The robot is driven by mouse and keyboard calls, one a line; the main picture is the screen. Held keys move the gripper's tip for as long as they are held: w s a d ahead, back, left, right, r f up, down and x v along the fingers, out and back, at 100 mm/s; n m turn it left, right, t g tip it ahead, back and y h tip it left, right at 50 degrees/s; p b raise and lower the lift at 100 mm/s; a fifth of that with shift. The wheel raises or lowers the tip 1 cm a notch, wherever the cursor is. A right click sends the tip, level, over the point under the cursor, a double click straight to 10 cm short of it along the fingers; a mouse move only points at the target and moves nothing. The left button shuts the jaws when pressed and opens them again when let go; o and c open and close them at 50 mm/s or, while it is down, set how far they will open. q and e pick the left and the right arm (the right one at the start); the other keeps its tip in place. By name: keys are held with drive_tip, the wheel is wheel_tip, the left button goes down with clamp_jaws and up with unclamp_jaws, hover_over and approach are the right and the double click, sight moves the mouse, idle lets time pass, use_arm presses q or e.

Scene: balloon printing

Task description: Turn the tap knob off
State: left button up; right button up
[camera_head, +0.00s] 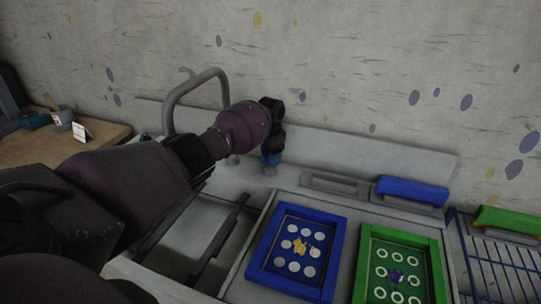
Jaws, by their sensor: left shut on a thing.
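A grey curved tap spout (197,83) rises at the back of the sink. My left arm comes in from the left and crosses in front of the tap. My dark left gripper (272,138) is at the back ledge, right of the spout, pointing down. It is shut on the tap knob (271,158), whose blue part shows just under the fingers above a grey base. The fingers hide most of the knob, so I cannot tell how far it is turned. My right gripper is not in view.
The sink basin (185,235) lies below my left arm. To its right are a blue frame (332,254) and a green frame (436,262) with round patterns. A blue-handled squeegee (412,188) lies behind them. A wire rack (490,262) is at far right, a wooden table (35,150) at left.

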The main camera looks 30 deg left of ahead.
use_arm(q)
drive_tip(key=shift+f, duration=0.1)
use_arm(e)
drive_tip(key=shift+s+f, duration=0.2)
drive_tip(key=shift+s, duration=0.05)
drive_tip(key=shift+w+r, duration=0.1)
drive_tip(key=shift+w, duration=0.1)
use_arm(q)
drive_tip(key=o, duration=0.9)
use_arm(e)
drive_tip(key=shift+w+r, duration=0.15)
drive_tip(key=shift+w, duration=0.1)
use_arm(q)
wheel_tip(320, 180, up, 10)
drive_tip(key=shift+f+p, duration=0.1)
drive_tip(key=shift+p, duration=0.65)
drive_tip(key=shift+r, duration=0.55)
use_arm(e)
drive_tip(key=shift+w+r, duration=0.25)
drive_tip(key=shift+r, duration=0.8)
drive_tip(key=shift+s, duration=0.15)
